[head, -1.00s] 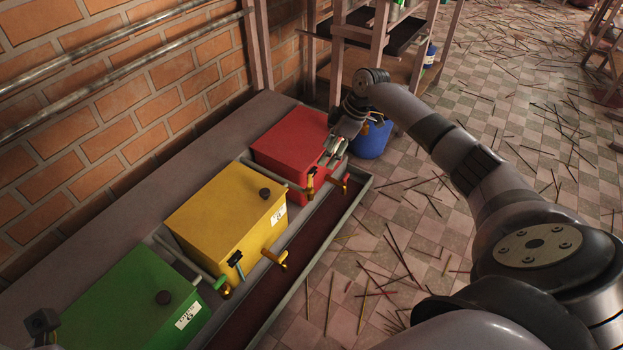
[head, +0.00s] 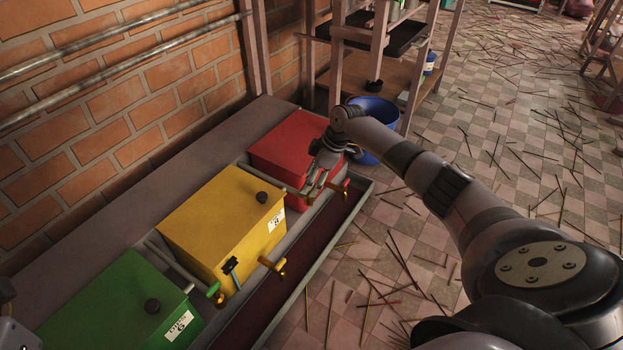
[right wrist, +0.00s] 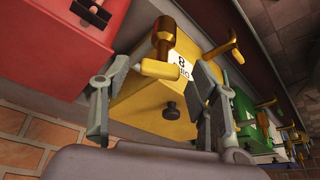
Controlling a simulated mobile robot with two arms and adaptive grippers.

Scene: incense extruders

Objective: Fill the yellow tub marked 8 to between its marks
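The yellow tub marked 8 (head: 205,215) stands in the middle of the row in the head view, with a closed lid and dark knob. Its white label (head: 276,224) faces the trough. A brass tap (head: 272,264) and a blue-black handle (head: 231,266) are at its front. My right gripper (head: 316,187) is at the red tub's near front corner, above a brass fitting. In the right wrist view its fingers (right wrist: 157,108) are spread, with a brass fitting (right wrist: 163,40) beyond and between them and the yellow tub (right wrist: 150,105) behind. Contact is unclear. The tub's fill level is hidden.
The red tub (head: 292,142) and green tub (head: 110,305) flank the yellow one. A dark trough (head: 255,318) runs along their fronts. A blue bin (head: 375,112) stands behind my right arm. The tiled floor is strewn with sticks. A brick wall with pipes is at left.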

